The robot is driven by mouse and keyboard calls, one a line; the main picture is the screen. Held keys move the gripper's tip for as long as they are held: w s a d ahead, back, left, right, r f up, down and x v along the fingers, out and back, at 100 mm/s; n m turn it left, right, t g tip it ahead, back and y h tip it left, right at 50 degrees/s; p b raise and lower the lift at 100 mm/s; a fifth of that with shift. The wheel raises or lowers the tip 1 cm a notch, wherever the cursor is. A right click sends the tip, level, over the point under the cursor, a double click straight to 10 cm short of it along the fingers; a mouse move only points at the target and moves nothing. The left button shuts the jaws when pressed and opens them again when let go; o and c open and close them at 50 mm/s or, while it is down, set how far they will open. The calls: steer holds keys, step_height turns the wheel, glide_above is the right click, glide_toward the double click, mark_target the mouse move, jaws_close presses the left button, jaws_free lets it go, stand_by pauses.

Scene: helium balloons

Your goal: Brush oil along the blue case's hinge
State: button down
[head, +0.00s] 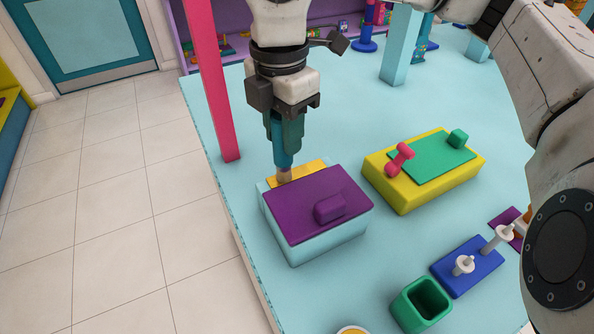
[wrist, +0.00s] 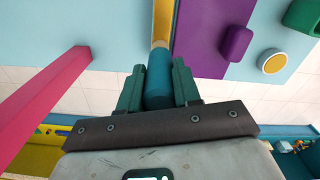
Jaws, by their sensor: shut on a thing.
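The light blue case (head: 325,243) stands on the table with a purple lid (head: 290,213) and a purple knob on it. A yellow hinge strip (head: 303,172) runs along its back edge; it also shows in the wrist view (wrist: 163,22). My gripper (head: 286,138) is shut on a blue-handled brush (head: 283,158), which points down. The brush's tan tip is at the left part of the hinge strip, at or just above it; I cannot tell if it touches. In the wrist view the brush (wrist: 159,78) sits between my green fingers.
A yellow case (head: 408,205) with a green lid stands to the right. A green cup (head: 421,303), a blue block with white pegs (head: 466,272) and a round yellow-topped dish (wrist: 274,63) are nearer. A pink post (head: 213,85) rises close left of my gripper.

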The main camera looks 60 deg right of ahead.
steer(key=shift+d, duration=0.1)
steer(key=shift+s+d+r+b, duration=0.1)
steer(key=shift+s+d+b, duration=0.15)
steer(key=shift+s+d, duration=0.3)
steer(key=shift+s+d+f+b, duration=0.1)
steer(key=shift+s+d+b, duration=0.25)
steer(key=shift+d, duration=0.45)
steer(key=shift+s+d+r+b, duration=0.1)
steer(key=shift+s+d+b, duration=0.05)
steer(key=shift+s+d, duration=0.45)
steer(key=shift+w, duration=0.1)
steer(key=shift+w+a+b, duration=0.45)
steer(key=shift+w+a, duration=0.25)
steer(key=shift+a, duration=0.35)
steer(key=shift+w+a+b, duration=0.4)
steer(key=shift+w+a, duration=0.3)
steer(key=shift+a, duration=0.3)
steer(key=shift+s+d+b, duration=0.35)
steer(key=shift+s+d, duration=0.35)
steer(key=shift+d, duration=0.35)
